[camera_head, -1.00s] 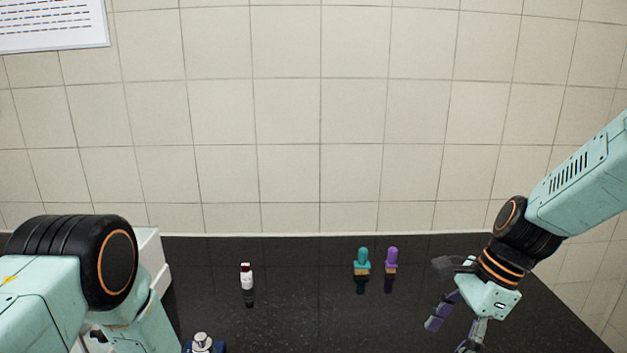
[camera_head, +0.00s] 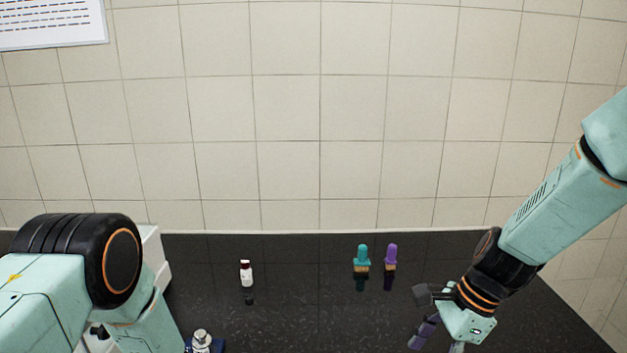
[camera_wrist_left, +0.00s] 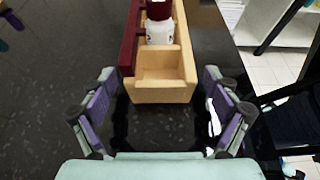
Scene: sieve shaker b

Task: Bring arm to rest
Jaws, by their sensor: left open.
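My left gripper (camera_wrist_left: 160,108) is open and empty in the left wrist view. Its two fingers are spread at either side of the near end of a wooden box, with dark counter between them. Whether they touch the box I cannot tell. In the head view my left arm stands at the left edge, its gripper hidden. My right gripper (camera_head: 440,341) hangs low over the right side of the counter, partly cut off by the lower edge. Its visible fingers are spread and nothing shows between them.
The wooden box (camera_wrist_left: 164,92) with a maroon side holds a white bottle (camera_wrist_left: 160,30). A silvery item (camera_head: 201,341) is at lower left.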

